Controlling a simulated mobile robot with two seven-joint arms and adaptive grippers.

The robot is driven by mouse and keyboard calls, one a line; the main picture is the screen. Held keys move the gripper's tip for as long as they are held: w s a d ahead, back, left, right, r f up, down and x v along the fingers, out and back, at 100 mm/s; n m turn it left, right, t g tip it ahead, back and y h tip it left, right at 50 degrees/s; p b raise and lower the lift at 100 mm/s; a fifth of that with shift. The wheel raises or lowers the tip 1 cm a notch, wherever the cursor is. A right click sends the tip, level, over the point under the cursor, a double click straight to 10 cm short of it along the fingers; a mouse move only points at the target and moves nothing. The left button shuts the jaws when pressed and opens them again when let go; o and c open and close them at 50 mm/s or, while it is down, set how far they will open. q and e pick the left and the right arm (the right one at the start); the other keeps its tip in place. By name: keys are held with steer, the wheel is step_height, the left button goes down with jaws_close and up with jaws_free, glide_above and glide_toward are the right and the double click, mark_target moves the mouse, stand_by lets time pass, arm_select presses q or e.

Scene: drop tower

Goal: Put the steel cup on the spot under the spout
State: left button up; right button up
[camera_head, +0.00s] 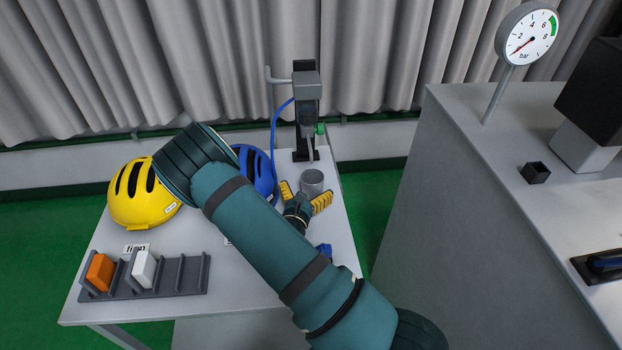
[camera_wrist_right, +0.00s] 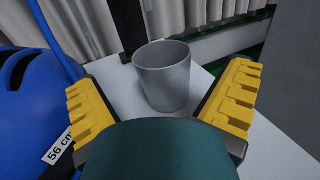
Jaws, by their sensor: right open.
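The steel cup (camera_head: 312,183) stands upright on the grey table, just beyond my right gripper (camera_head: 306,196). In the right wrist view the cup (camera_wrist_right: 163,75) is upright between and ahead of the yellow fingers of the gripper (camera_wrist_right: 165,105); the fingers are spread, apart from the cup, and hold nothing. The spout (camera_head: 307,125) hangs from a dark stand behind the cup, with a blue hose. The spot under the spout cannot be made out. My left gripper is not in view.
A yellow helmet (camera_head: 142,193) and a blue helmet (camera_head: 254,172) sit left of the gripper. A dark rack (camera_head: 182,276) holds an orange and a white block at the front left. A grey counter (camera_head: 440,215) with a gauge (camera_head: 527,35) rises at the right.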

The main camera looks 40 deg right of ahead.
steer(key=v, duration=0.7)
steer(key=shift+s+a, duration=0.1)
steer(key=shift+a, duration=0.05)
